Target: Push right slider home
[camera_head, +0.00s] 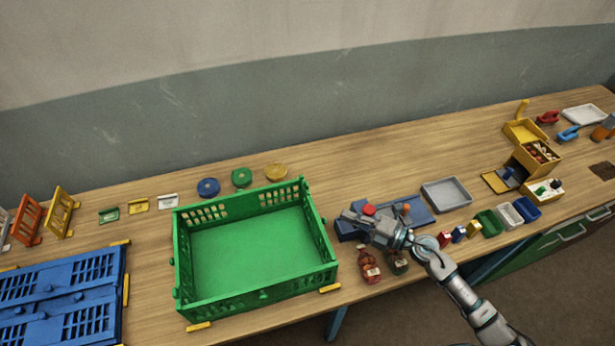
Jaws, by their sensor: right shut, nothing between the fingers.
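My right gripper (352,217) reaches in from the lower right, shut and empty. It is over the left part of a blue fixture (420,212), just right of the green crate (257,311). A red knob (369,209) shows at the gripper's upper edge, and an orange knob (406,208) stands on the fixture beside it. I cannot tell which part is the right slider, nor whether the gripper touches a knob or the fixture. The gripper and wrist hide part of the fixture. My left gripper is not in view.
A grey tray (446,194) lies right of the fixture. Red (368,267) and dark (397,262) bottles stand near the front edge, below my wrist. Small coloured bins (487,222) stand to the right. A blue folded crate (60,297) lies left. The table behind the fixture is clear.

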